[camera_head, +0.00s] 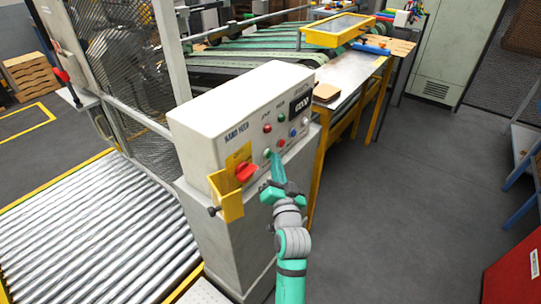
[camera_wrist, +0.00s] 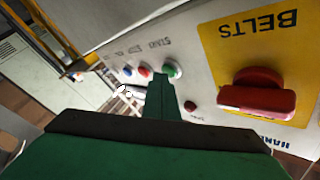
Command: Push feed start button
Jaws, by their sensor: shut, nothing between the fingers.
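The grey control panel (camera_head: 225,119) has a lower row of push buttons. The green start button (camera_head: 267,153) is at the left end of that row, beside my fingertips. It also shows in the wrist view as a green button (camera_wrist: 174,70) next to lettering that seems to read START. My gripper (camera_head: 276,160) is shut and empty, its teal fingers pointing at the panel. In the wrist view the closed fingers (camera_wrist: 160,90) end just beside and below the green button. I cannot tell whether they touch it.
A red BELTS knob (camera_head: 246,172) on a yellow plate is left of the start button. Close by on the right are a red button (camera_head: 281,143) and a blue button (camera_head: 293,132). A yellow holder (camera_head: 228,198) juts from the panel's lower left corner. Floor to the right is clear.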

